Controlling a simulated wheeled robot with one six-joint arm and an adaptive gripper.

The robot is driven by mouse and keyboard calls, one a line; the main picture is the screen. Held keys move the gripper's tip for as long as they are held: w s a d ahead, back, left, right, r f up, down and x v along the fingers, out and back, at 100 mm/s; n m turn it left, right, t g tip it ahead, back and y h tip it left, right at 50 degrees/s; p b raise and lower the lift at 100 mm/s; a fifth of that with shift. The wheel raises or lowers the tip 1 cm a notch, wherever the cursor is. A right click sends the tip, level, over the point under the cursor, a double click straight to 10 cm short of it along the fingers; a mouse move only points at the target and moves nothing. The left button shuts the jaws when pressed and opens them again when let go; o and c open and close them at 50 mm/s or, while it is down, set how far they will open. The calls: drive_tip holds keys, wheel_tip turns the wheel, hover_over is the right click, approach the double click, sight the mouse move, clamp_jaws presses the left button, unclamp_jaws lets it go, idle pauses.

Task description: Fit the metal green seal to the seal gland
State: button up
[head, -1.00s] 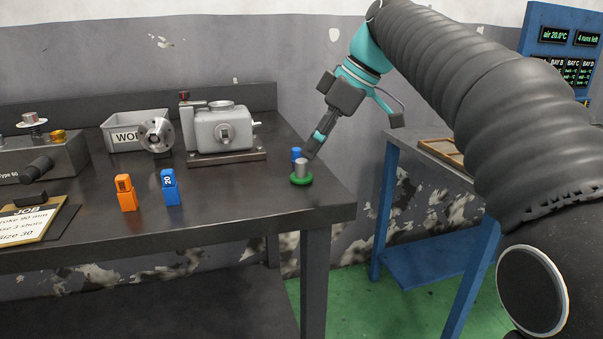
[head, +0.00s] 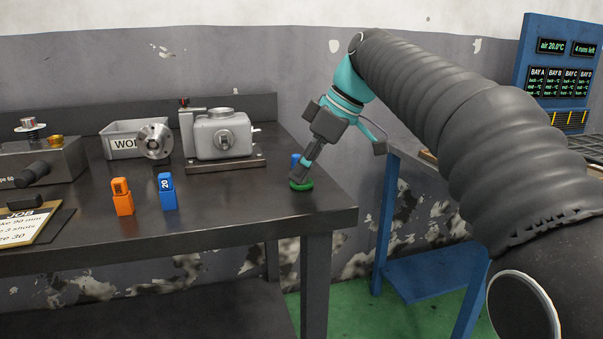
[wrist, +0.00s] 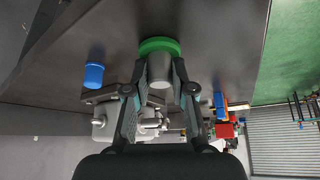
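The metal green seal is a silver cylinder on a green round base (head: 301,185) at the bench's right end. In the wrist view the green base (wrist: 160,46) and silver cylinder (wrist: 160,70) show between my fingers. My gripper (head: 299,178) points down over the seal; in the wrist view my gripper (wrist: 160,78) has one finger on each side of the cylinder. I cannot tell whether the fingers press on it. The seal stands on the bench. A round metal flange with a central hole (head: 155,141), possibly the seal gland, stands left of the grey housing (head: 222,137).
A blue cylinder (head: 295,160) stands just behind the seal; it also shows in the wrist view (wrist: 93,75). Orange (head: 122,197) and blue (head: 167,192) blocks stand further left. A bin (head: 120,143) is behind. The bench's front right is clear.

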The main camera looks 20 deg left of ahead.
clamp_jaws()
drive_tip(key=shift+r, duration=0.2)
drive_tip(key=shift+r+p, duration=2.1)
drive_tip(key=shift+r, duration=0.25)
drive_tip(key=shift+o, duration=0.7)
unclamp_jaws()
clamp_jaws()
